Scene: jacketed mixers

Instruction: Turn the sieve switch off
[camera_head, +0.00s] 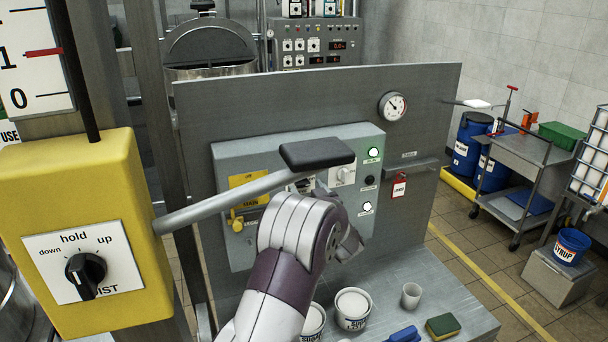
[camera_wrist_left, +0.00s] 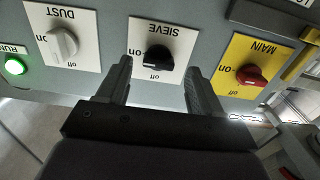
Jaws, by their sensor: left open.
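The sieve switch (camera_wrist_left: 158,57) is a black knob on a white plate marked SIEVE, upside down in the left wrist view. Its bar lies roughly crosswise, with the "on" mark at the left and "off" below it. My left gripper (camera_wrist_left: 161,76) is open, with one finger on each side of the knob; whether they touch it cannot be told. In the head view my left gripper (camera_head: 343,236) is in front of the grey control box (camera_head: 232,160), and my arm and a black-ended lever hide the sieve switch. My right gripper is not in view.
In the left wrist view a white dust switch (camera_wrist_left: 62,42) and a red main switch (camera_wrist_left: 250,76) flank it. A lever with a black pad (camera_head: 316,153) juts across the box. Tubs (camera_head: 352,308), a cup (camera_head: 411,295) and a sponge (camera_head: 443,326) stand on the bench below.

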